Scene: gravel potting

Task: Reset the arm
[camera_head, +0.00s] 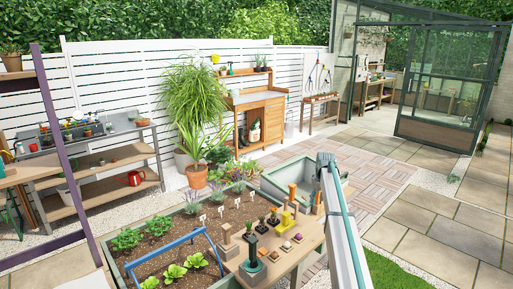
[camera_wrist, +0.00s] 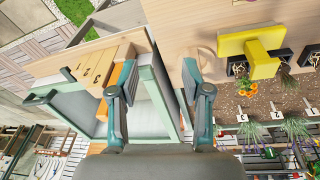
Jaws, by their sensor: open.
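My gripper (camera_wrist: 160,75) is open in the wrist view, its two fingers apart and nothing between them. It is above a grey-green open box (camera_wrist: 154,98) and the edge of a wooden worktop (camera_wrist: 180,22). In the head view my arm (camera_head: 343,225) rises from the bottom edge at the right of the planting bench; I cannot make out the gripper's fingers there. The worktop (camera_head: 300,262) also shows in the head view, beside the grey-green box (camera_head: 270,177).
A yellow tool-like object (camera_wrist: 250,60) lies on the worktop, near small dark pots. Paving (camera_head: 435,210) is clear at the right.

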